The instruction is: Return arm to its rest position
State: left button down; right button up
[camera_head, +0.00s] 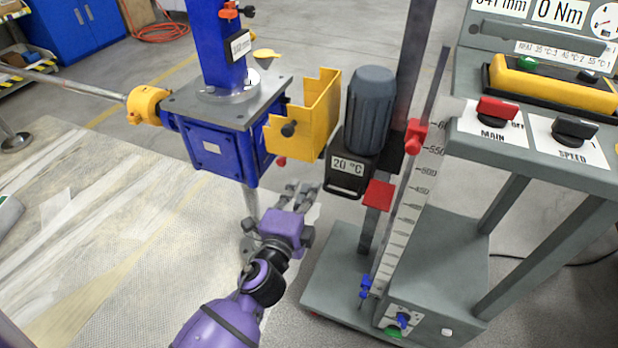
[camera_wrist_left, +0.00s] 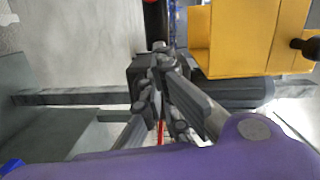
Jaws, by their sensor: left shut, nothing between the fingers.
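My left arm is purple and comes in from the bottom of the head view. Its left gripper (camera_head: 300,190) is shut and empty, below the yellow guard box and to the left of the grey motor (camera_head: 370,110). In the left wrist view the fingers of the left gripper (camera_wrist_left: 158,50) come together in front of a dark block and the yellow guard box (camera_wrist_left: 245,35). My right gripper does not show.
A blue screw jack (camera_head: 212,150) with a yellow guard box (camera_head: 318,115) stands above my gripper. A grey trolley (camera_head: 345,270) with a red-marked scale (camera_head: 415,190) stands to the right. A control panel (camera_head: 540,135) with MAIN and SPEED switches is at the upper right.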

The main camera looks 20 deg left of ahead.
pick_arm(q)
jog(key=shift+s+r, duration=0.1)
jog(key=shift+s, duration=2.4)
